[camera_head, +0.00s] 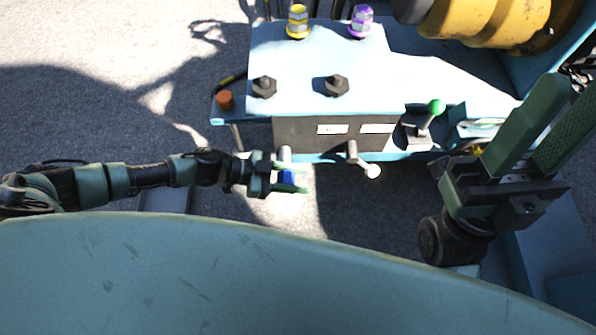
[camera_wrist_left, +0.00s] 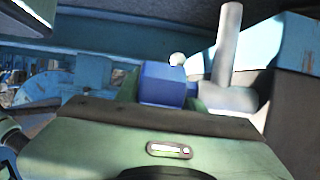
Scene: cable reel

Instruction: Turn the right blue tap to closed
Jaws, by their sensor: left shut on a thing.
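My left gripper (camera_head: 301,181) is shut on the blue handle (camera_head: 287,178) of a tap at the front of the control box. The blue handle also shows in the left wrist view (camera_wrist_left: 162,85), between the green fingers. The fingers hide part of it. A second tap (camera_head: 352,152), to the right, has a grey stem and a pale round end. My right gripper (camera_head: 573,95) is at the right of the head view, with its two green fingers apart and nothing seen between them. It is away from the taps.
The control box (camera_head: 420,75) carries black knobs (camera_head: 337,85), a yellow fitting (camera_head: 298,22) and a purple fitting (camera_head: 361,20). A green-knobbed lever (camera_head: 436,107) stands at its right. An orange button (camera_head: 225,100) is at the left. A yellow reel (camera_head: 490,20) is behind.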

